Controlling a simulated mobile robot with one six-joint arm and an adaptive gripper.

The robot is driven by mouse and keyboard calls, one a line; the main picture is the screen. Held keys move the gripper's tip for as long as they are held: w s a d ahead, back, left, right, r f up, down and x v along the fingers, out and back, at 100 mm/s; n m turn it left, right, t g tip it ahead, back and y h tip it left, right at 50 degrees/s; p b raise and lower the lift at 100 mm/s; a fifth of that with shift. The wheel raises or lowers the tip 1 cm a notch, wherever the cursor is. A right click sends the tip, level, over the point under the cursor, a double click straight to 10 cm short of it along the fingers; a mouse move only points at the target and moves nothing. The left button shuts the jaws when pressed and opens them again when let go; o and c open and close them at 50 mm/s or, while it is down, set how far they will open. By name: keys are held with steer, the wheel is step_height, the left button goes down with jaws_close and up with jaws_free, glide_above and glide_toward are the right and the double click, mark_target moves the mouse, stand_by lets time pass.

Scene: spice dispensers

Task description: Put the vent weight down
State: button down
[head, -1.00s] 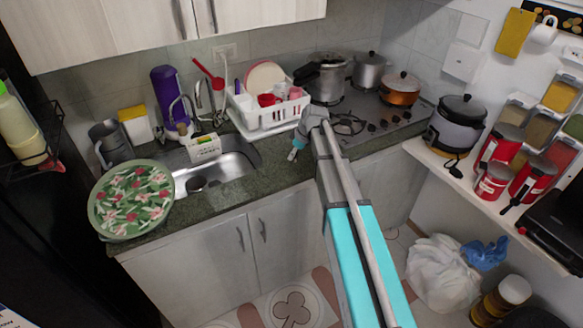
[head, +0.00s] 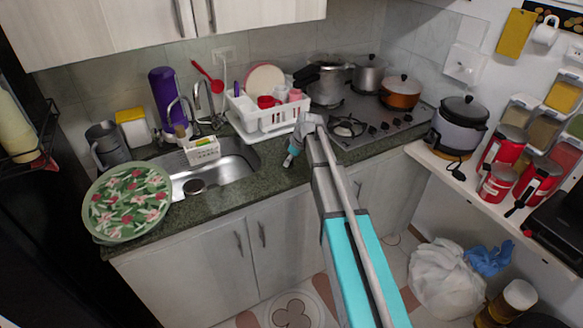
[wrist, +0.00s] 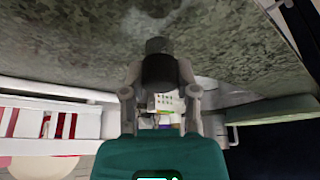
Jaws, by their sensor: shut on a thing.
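My gripper (head: 291,158) is over the green stone counter (head: 240,197), between the sink and the stove, in front of the dish rack. In the wrist view, my gripper (wrist: 160,80) is shut on a small dark cylinder, the vent weight (wrist: 158,62). The weight sits between the fingertips, close to the counter surface (wrist: 240,45). I cannot tell whether it touches the counter. In the head view the weight is too small to make out.
The white dish rack (head: 268,115) stands behind my gripper. The sink (head: 215,172) is to the left, with a floral plate (head: 128,203) beyond it. A silver pressure cooker (head: 327,82) and an orange pot (head: 400,92) stand on the stove. The counter's front edge is close.

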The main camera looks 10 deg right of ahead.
steer(key=shift+f+b, duration=0.75)
steer(key=shift+f, duration=0.3)
steer(key=shift+f, duration=0.1)
steer(key=shift+c, duration=1.8)
jaws_free()
steer(key=shift+r, duration=0.2)
steer(key=p+v, duration=0.3)
steer(key=shift+s+r+p, duration=0.1)
steer(key=shift+r+p, duration=0.3)
steer(key=p+v, duration=0.7)
steer(key=v, duration=0.1)
steer(key=shift+d, duration=0.15)
